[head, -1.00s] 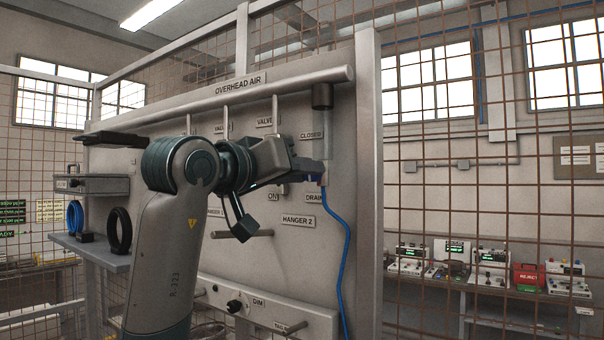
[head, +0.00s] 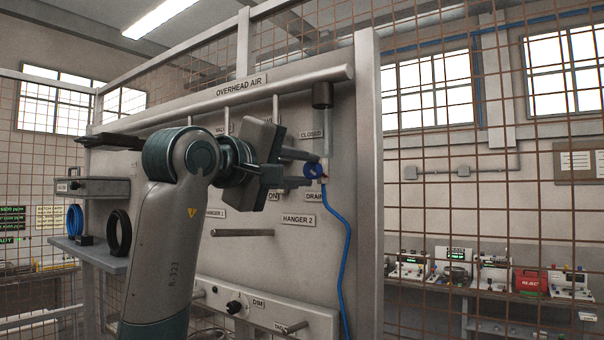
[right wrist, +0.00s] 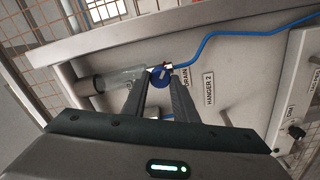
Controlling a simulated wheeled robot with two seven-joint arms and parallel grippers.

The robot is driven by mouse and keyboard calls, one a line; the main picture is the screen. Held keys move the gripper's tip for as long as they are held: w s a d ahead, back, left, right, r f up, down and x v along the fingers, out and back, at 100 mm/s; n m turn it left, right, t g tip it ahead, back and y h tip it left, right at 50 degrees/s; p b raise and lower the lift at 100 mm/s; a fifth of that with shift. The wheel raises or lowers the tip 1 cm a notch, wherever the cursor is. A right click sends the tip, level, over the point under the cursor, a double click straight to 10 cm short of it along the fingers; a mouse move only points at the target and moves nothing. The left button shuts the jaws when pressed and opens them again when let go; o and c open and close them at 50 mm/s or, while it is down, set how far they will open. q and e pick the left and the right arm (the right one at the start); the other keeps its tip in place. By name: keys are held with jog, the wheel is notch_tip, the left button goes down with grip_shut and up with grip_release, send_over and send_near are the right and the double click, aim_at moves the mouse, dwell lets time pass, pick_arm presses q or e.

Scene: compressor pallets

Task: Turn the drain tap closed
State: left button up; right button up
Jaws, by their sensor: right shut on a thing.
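The drain tap (head: 314,171) has a round blue handle. It sits at the right of the grey panel, below the clear bowl under the overhead air pipe, between the CLOSED label (head: 311,135) and the DRAIN label (head: 314,197). My right gripper (head: 305,169) has its fingers one above the other on the tap and is shut on it. In the right wrist view the blue handle (right wrist: 158,77) shows between the fingertips. The handle's exact angle is partly hidden by the fingers. My left gripper is not in view.
A blue hose (head: 345,240) hangs from below the tap. A horizontal peg (head: 243,233) sticks out below my right gripper, near the HANGER 2 label (head: 298,219). A wire mesh fence (head: 440,200) stands right of the panel's post.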

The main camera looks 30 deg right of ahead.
jog(key=n+b, duration=0.1)
jog(key=n, duration=0.5)
jog(key=shift+f+n, duration=0.1)
jog(key=shift+n, duration=0.3)
jog(key=o, duration=1.1)
jog(key=shift+c, duration=0.2)
jog(key=shift+a, duration=0.1)
